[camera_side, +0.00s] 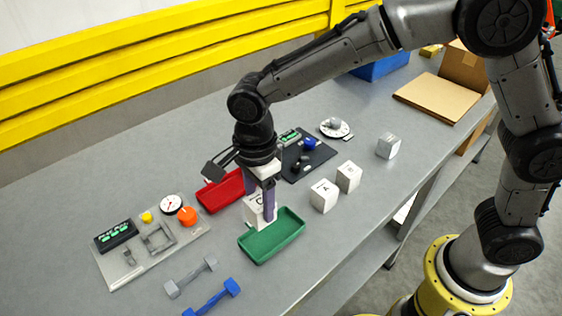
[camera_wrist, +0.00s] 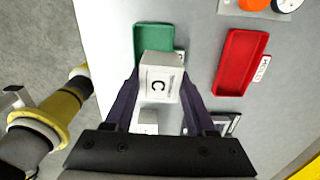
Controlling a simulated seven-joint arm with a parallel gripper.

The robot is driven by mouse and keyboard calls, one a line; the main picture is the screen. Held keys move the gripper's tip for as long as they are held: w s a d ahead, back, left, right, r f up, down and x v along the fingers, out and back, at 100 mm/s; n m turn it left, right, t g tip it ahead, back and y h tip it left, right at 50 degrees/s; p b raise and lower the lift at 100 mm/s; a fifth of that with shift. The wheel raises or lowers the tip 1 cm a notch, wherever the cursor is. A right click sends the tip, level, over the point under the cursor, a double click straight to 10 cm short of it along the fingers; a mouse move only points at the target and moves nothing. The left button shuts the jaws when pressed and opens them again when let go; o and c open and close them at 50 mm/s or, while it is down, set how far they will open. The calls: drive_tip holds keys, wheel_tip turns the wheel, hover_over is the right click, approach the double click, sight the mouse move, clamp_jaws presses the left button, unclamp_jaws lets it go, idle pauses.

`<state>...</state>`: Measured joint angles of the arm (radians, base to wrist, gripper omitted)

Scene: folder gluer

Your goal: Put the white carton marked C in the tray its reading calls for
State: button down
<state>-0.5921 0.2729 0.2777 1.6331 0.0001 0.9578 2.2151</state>
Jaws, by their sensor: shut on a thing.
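The white carton marked C (camera_side: 254,212) is between the fingers of my gripper (camera_side: 262,196), which is shut on it. In the wrist view, the carton (camera_wrist: 160,78) has its C face toward the camera, between the fingertips of my gripper (camera_wrist: 160,88). The green tray (camera_side: 262,254) looks empty; the carton overlaps its far left edge in the side view. In the wrist view, the carton covers the lower end of the green tray (camera_wrist: 153,28). The red tray (camera_side: 216,203) is behind and left of the carton; it looks empty in the wrist view (camera_wrist: 238,65).
A fixture plate (camera_side: 188,240) with a display, dial and orange knob lies left. Two white cartons (camera_side: 323,195) (camera_side: 348,177) and a grey block (camera_side: 388,146) stand right. A black board (camera_side: 318,160) is behind them. Grey and blue dumbbell-shaped parts (camera_side: 190,278) (camera_side: 212,299) lie in front.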

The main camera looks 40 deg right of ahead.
sight(257, 209)
drive_tip(key=shift+s+a+f+n, duration=0.15)
drive_tip(key=shift+s+a+f, duration=0.1)
drive_tip(key=shift+s+a, duration=0.15)
drive_tip(key=shift+s+a+f+n, duration=0.2)
drive_tip(key=shift+s+a, duration=0.1)
drive_tip(key=shift+a, duration=0.2)
drive_tip(key=shift+f, duration=2.8)
drive_tip(key=shift+c, duration=0.7)
unclamp_jaws()
drive_tip(key=shift+r, duration=5.05)
